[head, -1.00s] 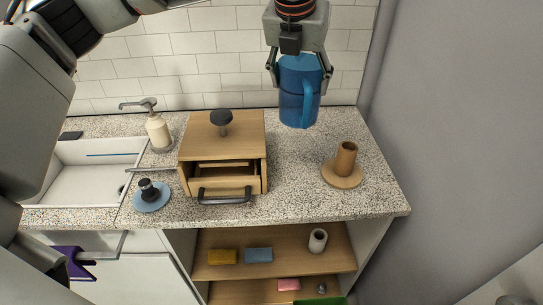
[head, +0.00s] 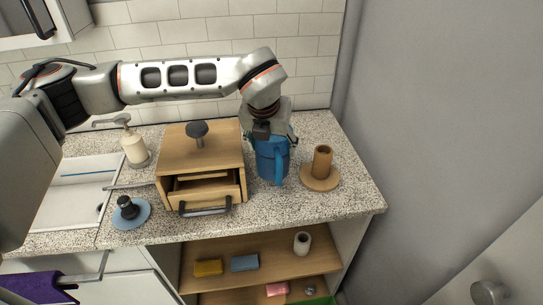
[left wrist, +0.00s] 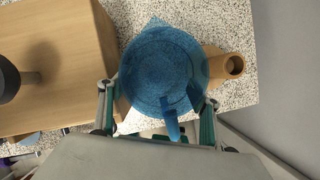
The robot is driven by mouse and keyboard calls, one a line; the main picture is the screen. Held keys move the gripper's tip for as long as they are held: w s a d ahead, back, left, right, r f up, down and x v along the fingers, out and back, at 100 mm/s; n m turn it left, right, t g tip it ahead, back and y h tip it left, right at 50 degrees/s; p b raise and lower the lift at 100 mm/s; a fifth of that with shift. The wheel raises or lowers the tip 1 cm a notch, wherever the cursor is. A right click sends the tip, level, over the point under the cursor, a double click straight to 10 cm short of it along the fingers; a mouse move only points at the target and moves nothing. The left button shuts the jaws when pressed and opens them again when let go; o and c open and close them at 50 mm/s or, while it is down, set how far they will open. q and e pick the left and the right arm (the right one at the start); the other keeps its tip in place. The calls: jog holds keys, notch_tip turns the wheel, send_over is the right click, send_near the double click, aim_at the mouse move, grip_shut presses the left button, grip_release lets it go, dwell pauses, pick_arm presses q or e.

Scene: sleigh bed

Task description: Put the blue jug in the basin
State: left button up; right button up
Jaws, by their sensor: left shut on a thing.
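The blue jug (head: 272,160) is see-through with a handle facing the front. It is upright, right of the wooden drawer box, with its base close to the counter; I cannot tell if it touches. My left gripper (head: 270,138) is shut on the jug near its top from above. The left wrist view looks down into the jug (left wrist: 155,75), with the fingers of my left gripper (left wrist: 157,108) on both sides. The white basin (head: 75,205) is sunk in the counter at the far left, partly hidden by my arm. My right gripper is out of view.
The wooden box (head: 200,155) with an open drawer stands between jug and basin. A soap dispenser (head: 133,150), a blue disc with a black-knobbed item (head: 128,208) and a wooden holder (head: 321,165) stand on the counter (head: 340,205). A tiled wall is behind.

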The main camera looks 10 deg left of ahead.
aim_at(272, 158)
pick_arm(q)
notch_tip(272, 158, down, 4)
dwell(0.4)
jog(key=shift+f, duration=0.15)
jog(key=o, duration=0.9)
jog(key=shift+c, duration=0.2)
